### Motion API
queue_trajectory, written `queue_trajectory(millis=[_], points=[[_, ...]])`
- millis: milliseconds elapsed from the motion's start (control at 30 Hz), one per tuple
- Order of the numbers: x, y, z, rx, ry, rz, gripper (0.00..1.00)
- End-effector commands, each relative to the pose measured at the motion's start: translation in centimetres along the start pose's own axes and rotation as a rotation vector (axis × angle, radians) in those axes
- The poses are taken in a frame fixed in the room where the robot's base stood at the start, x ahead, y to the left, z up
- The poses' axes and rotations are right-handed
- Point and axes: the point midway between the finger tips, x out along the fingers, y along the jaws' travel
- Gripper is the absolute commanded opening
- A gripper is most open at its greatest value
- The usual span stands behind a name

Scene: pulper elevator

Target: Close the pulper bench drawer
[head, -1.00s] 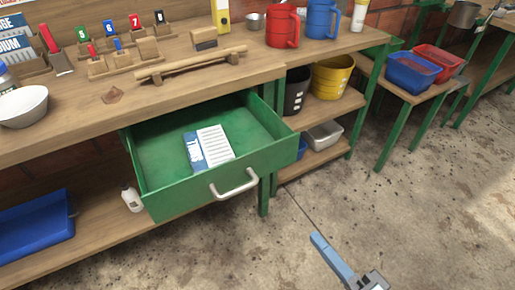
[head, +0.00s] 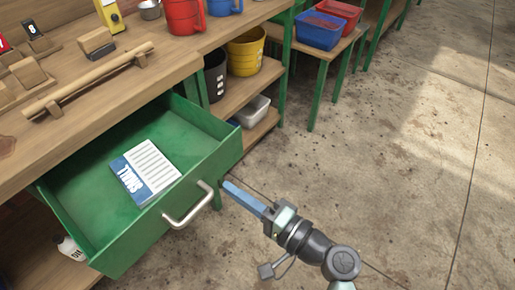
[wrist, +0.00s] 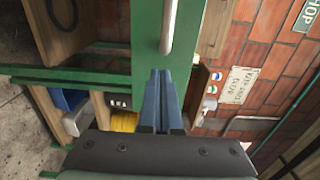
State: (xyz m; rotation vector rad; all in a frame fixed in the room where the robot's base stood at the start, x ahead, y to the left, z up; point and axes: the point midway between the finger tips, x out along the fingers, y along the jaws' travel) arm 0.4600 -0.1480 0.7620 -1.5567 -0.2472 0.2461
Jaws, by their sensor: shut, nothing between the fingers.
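The green bench drawer (head: 215,160) is pulled well out from under the wooden bench. It has a pale curved handle (head: 190,206) on its front, and a blue and white card (head: 146,170) lies inside. My gripper (head: 226,187) has its blue fingers shut and empty. In the head view the fingertips are just right of the handle, close to the drawer front. In the wrist view the fingers (wrist: 162,75) point at the green front (wrist: 148,40), with the handle (wrist: 168,25) just beyond the tips. I cannot tell whether they touch the front.
The wooden bench top (head: 100,110) is above the drawer, with red (head: 184,14) and blue jugs on it. A shelf beside it holds a yellow bucket (head: 246,52) and a black one (head: 214,78). The concrete floor (head: 400,150) at right is clear.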

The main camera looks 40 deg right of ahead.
Motion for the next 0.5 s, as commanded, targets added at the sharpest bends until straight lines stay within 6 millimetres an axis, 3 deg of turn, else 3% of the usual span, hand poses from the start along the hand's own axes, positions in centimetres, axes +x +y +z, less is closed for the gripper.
queue_trajectory(millis=[200,500], points=[[3.1,0.0,0.0,0.0,-0.002,0.0,0.0],[4.0,0.0,0.0,0.0,0.0,0.001,0.0]])
